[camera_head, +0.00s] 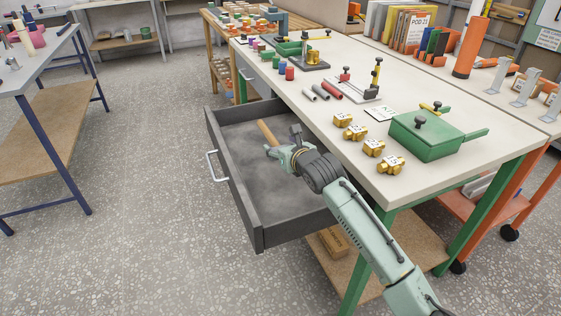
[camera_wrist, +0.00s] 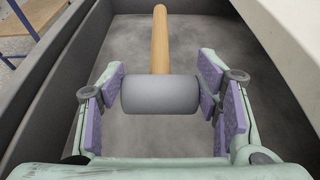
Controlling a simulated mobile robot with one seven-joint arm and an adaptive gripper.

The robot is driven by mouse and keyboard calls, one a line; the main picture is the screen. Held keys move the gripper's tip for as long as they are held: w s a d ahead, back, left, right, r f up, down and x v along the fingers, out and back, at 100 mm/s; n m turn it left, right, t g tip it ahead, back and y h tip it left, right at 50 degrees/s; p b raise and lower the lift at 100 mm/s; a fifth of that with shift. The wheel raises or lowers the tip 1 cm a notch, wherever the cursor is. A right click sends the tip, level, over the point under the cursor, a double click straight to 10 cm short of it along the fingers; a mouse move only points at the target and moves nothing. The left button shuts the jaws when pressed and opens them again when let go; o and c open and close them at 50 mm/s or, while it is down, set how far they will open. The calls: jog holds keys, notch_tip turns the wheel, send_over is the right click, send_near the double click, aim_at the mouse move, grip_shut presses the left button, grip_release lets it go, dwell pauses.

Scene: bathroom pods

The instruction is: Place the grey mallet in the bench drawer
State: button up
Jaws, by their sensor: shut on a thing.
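The grey mallet (camera_wrist: 160,94) has a cylindrical grey head and a wooden handle, which also shows in the head view (camera_head: 266,131). My gripper (camera_head: 280,152) is shut on the mallet's head, with purple pads at both ends of it in the wrist view (camera_wrist: 162,88). The handle points away from the gripper. The bench drawer (camera_head: 247,201) is grey and pulled open from the bench's left side. Mallet and gripper are within the drawer's outline; I cannot tell whether the mallet touches the floor. The head is mostly hidden by the gripper in the head view.
The bench top (camera_head: 300,88) lies right of the drawer, its edge close to my arm. It bears brass fittings (camera_head: 374,147), a green box (camera_head: 425,135) and several coloured cylinders. The visible drawer floor is otherwise bare. The speckled floor left of the drawer is clear.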

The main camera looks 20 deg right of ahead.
jog(key=shift+f+p, duration=0.7)
jog(key=shift+f, duration=2.3)
jog(key=shift+f, duration=0.1)
jog(key=o, duration=1.4)
jog(key=b+v, duration=0.3)
jog(key=v, duration=0.4)
jog(key=shift+s, duration=0.25)
